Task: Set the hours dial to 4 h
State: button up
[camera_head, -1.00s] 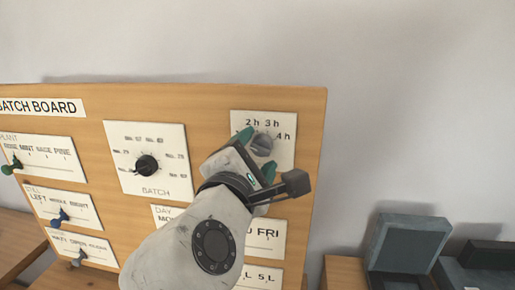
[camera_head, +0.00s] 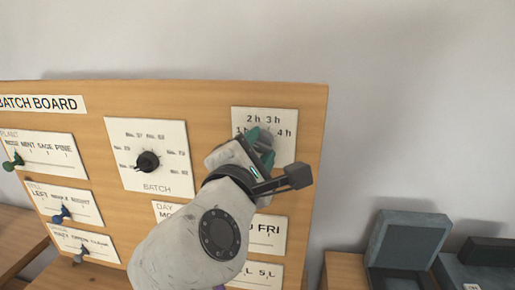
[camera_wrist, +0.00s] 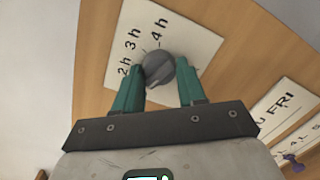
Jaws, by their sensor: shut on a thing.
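The hours dial is a round grey knob (camera_wrist: 159,71) on a white card (camera_wrist: 190,38) marked 2 h, 3 h and 4 h in the wrist view. In the head view the card (camera_head: 283,117) is at the board's upper right, and the dial (camera_head: 267,141) is partly hidden by my gripper. My gripper (camera_wrist: 162,76) has its green fingers on either side of the dial, shut on it. The 4 h mark shows beyond the dial in the wrist view. I cannot clearly tell which mark the dial points to.
Day cards lie below my gripper, partly covered by my arm. A dark open box (camera_head: 408,243) stands at the right.

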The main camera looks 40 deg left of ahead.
jog(key=shift+m, duration=0.3)
jog(key=m+p, duration=0.1)
jog(key=m, duration=0.4)
jog(key=shift+r+g, duration=0.15)
jog(key=shift+g, duration=0.25)
jog(key=m, duration=0.3)
jog(key=shift+m, duration=0.3)
jog(key=m+g, duration=0.1)
jog(key=m, duration=0.2)
jog(key=shift+d+y, duration=0.1)
jog(key=shift+y, duration=0.2)
jog(key=m, duration=0.3)
jog(key=shift+w+m, duration=0.1)
jog(key=shift+m, duration=0.2)
jog(key=m+y+b, duration=0.1)
jog(key=m, duration=0.2)
jog(key=shift+d+g, duration=0.1)
jog(key=shift+g, duration=0.2)
jog(key=m+b, duration=0.1)
jog(key=m, duration=0.2)
jog(key=m+b, duration=0.1)
jog(key=m, duration=0.2)
jog(key=shift+w+d+y, duration=0.15)
jog(key=shift+y, duration=0.25)
jog(key=o, duration=1)
